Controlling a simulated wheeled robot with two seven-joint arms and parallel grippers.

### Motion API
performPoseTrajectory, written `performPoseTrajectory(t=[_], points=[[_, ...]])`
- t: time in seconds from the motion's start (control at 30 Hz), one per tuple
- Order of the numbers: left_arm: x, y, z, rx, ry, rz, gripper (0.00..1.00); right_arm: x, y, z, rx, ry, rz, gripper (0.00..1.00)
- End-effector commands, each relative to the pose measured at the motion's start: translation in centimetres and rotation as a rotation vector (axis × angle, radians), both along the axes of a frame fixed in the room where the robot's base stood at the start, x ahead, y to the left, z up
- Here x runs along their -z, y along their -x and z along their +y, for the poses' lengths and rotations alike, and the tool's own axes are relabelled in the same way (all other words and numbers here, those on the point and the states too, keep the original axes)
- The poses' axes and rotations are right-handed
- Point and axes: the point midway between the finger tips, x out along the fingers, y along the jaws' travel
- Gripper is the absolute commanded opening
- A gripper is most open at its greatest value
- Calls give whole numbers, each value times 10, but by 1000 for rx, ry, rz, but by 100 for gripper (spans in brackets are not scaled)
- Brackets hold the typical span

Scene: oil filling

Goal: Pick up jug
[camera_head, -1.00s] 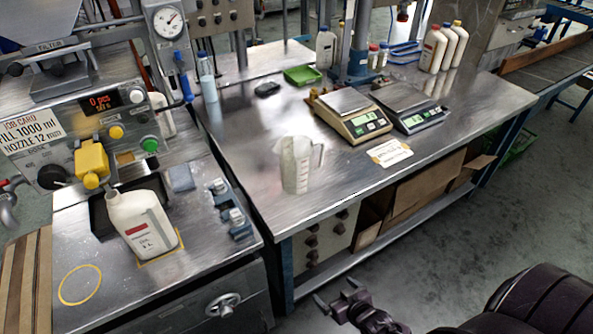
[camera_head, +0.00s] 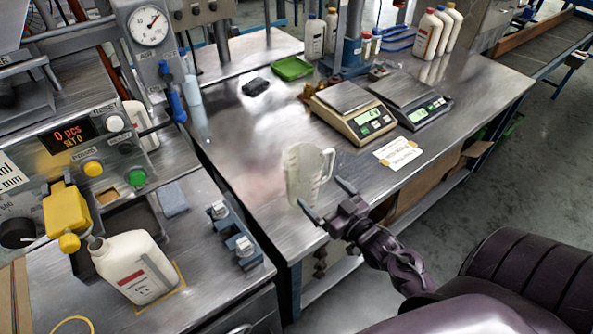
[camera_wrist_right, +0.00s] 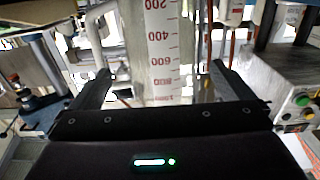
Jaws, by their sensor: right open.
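The jug (camera_head: 305,172) is a clear measuring jug with a handle on its right side, standing upright on the steel table (camera_head: 250,190) near its front-left edge. My right gripper (camera_head: 322,193) is open at the near side of the jug, fingers pointing at it. In the right wrist view the jug (camera_wrist_right: 161,50) shows red scale marks and stands between the two finger lines, with a gap on each side. The right gripper (camera_wrist_right: 160,80) is empty. I cannot tell whether the fingertips reach past the jug's wall. My left gripper is not in view.
Two scales (camera_head: 352,112) and a paper label (camera_head: 398,152) lie right of the jug. A green tray (camera_head: 292,68) is behind. The filling machine (camera_head: 95,150) and a white canister (camera_head: 132,265) stand left. Table around the jug is clear.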

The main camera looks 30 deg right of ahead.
Motion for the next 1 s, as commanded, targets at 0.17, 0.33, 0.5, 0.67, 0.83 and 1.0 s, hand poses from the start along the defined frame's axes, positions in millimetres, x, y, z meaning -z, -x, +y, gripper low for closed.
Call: performPoseTrajectory(t=[0.17,0.33,0.5,0.67,0.83,1.0], points=[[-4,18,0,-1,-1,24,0,-1,-20,2,-1,0,-2,100],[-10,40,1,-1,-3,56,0,-2,-38,4,-1,-1,-1,100],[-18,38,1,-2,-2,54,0,1,-63,6,0,0,-1,100],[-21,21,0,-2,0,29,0,3,-75,7,-1,0,0,100],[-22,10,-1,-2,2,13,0,4,-75,7,-1,0,1,100],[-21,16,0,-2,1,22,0,4,-75,7,-1,0,1,84]])
